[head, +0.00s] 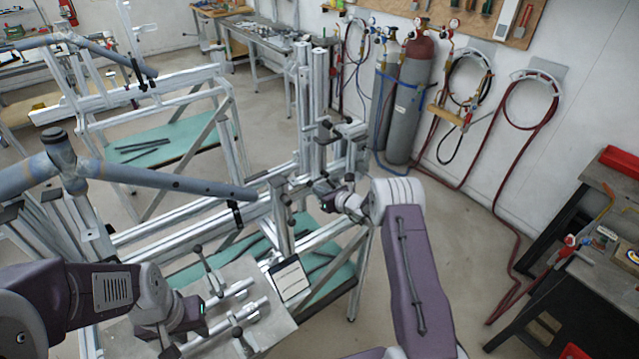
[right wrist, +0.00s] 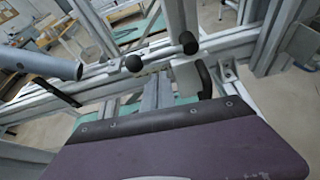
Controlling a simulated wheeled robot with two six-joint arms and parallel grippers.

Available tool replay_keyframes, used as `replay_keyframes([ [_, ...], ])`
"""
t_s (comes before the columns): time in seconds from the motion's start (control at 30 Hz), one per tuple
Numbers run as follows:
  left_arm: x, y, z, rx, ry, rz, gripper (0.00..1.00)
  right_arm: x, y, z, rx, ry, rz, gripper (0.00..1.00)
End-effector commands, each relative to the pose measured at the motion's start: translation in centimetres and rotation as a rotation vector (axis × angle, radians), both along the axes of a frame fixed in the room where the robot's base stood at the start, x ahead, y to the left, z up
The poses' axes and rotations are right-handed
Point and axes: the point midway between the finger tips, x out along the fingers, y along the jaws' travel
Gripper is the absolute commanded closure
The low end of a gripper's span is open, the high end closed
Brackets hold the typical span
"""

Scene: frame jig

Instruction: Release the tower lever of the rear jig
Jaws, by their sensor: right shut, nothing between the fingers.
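The jig (head: 190,215) in front of me is an aluminium-profile frame with a tall tower of upright posts (head: 305,105) at its far right end. Small dark clamp levers with ball knobs sit on the tower (head: 326,124). In the right wrist view two black ball knobs (right wrist: 133,63) (right wrist: 189,42) and a dark curved handle (right wrist: 205,80) stand just beyond my gripper body. I cannot tell which is the tower lever. My right gripper (head: 322,186) is shut and empty beside the tower's lower part. My left gripper (head: 195,318) is low at front left; its fingers are unclear.
A blue-grey tube frame (head: 150,178) lies across the jig, close to my left arm. A second jig (head: 165,95) stands behind on the left. Gas cylinders (head: 408,105) stand by the wall. A dark bench (head: 590,275) is at right, with open floor before it.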

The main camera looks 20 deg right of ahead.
Motion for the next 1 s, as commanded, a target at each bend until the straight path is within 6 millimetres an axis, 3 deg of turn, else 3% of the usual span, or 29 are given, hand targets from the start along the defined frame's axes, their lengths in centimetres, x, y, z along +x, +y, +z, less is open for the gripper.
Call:
replay_keyframes([
  [0.03, 0.0, 0.0, 0.9, 0.0, 0.0, 0.0, 0.68, 0.0, 0.0, 1.0, 0.0, 0.001, 0.0, 1.0],
  [0.17, 0.0, 0.0, 1.3, 0.0, 0.0, 0.0, 0.68, 0.1, -0.1, 1.7, -0.001, 0.002, 0.001, 1.0],
  [1.0, 0.0, 0.0, 0.9, 0.0, 0.001, 0.0, 0.68, 0.1, -0.1, 2.1, 0.071, 0.026, 0.002, 1.0],
])
